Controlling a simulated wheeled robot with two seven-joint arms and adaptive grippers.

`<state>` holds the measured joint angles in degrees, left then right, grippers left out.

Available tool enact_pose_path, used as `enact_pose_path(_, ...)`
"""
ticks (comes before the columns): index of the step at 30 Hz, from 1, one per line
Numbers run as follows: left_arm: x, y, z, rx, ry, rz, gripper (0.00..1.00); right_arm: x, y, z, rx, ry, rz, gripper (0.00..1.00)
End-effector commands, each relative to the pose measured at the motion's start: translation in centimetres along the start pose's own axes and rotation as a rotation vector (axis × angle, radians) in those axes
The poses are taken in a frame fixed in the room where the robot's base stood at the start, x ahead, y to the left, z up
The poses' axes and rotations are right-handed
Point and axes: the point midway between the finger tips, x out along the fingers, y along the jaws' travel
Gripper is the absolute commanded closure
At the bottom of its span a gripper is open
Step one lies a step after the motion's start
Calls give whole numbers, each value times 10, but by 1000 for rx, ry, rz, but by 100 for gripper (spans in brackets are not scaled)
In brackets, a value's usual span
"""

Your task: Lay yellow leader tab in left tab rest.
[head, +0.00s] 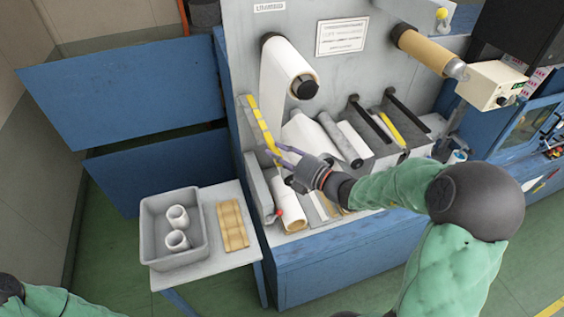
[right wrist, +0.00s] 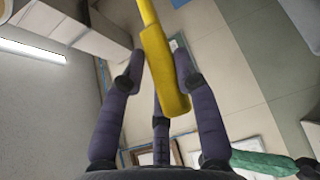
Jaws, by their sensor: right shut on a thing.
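The yellow leader tab (head: 263,125) is a long, thin yellow strip at the left side of the machine in the head view. Its lower end is at my right gripper (head: 279,156), which is shut on it. In the right wrist view the tab (right wrist: 164,70) runs between the purple fingers (right wrist: 155,72), its wide end towards the camera. Its far end is cut off there. The tab is tilted, and I cannot tell whether it touches the machine. I cannot make out the left tab rest with certainty. My left gripper is outside the head view.
A white roll (head: 284,70) hangs on the panel above the gripper. Another yellow strip (head: 393,130) lies farther right, between black rails. A white roll (head: 291,216) lies below the gripper. A grey bin (head: 150,222) with two white cores and a tan slotted block (head: 232,225) are on the side table.

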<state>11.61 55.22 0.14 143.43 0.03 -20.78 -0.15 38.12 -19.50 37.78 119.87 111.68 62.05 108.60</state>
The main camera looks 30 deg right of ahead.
Motion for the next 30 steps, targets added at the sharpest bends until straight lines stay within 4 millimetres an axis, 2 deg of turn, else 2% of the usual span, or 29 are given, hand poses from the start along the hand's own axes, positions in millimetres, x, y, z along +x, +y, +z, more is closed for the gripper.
enact_pose_path(21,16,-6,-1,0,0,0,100,52,0,33,-2,1,2,100)
enact_pose_path(30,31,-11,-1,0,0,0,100,51,-28,32,0,-1,1,100)
